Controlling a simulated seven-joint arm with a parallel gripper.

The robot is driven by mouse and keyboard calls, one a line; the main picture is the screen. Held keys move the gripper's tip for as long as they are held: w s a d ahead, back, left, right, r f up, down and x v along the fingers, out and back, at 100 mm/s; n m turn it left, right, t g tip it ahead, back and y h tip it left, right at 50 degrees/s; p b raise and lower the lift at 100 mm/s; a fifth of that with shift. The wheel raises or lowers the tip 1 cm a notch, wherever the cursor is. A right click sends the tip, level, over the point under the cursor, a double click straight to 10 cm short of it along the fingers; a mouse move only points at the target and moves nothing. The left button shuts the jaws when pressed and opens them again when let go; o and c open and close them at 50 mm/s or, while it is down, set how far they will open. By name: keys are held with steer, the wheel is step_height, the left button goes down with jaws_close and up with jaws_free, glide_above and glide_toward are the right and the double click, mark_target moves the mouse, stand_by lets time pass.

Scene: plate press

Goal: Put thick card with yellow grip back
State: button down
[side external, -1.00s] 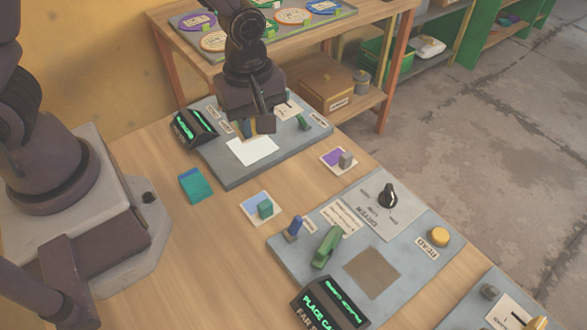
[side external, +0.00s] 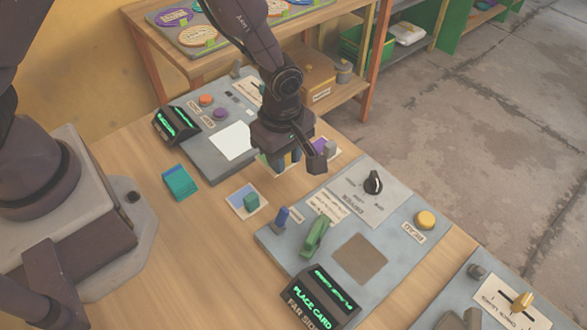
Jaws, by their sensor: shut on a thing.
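My gripper (side external: 285,162) is shut on a card (side external: 263,160), low over the table between the upper grey panel and the dryer panel. Only the card's pale, yellowish-green edges show under the fingers. The fingers hide its grip, so I cannot tell the grip's colour or whether the card touches the table. A purple card with a grey grip (side external: 328,148) lies just right of the gripper, partly covered by it. A light-blue card with a teal grip (side external: 250,201) lies in front and to the left.
A teal block (side external: 179,182) sits at the left. The upper panel (side external: 205,160) has knobs and a white square. The dryer panel (side external: 390,270) has a green handle (side external: 315,236), black dial (side external: 373,182) and yellow button (side external: 426,220). Another panel (side external: 480,295) is at lower right.

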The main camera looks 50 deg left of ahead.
mark_target(294, 182)
steer(key=shift+w+d+f, duration=0.15)
steer(key=shift+w+f, duration=0.25)
steer(key=shift+f, duration=0.15)
steer(key=shift+w+d+f, duration=0.15)
steer(key=shift+w+f, duration=0.25)
steer(key=shift+f, duration=1.65)
steer(key=shift+f, duration=0.1)
steer(key=c, duration=0.9)
jaws_free()
step_height(294, 182, up, 12)
steer(key=shift+r, duration=0.2)
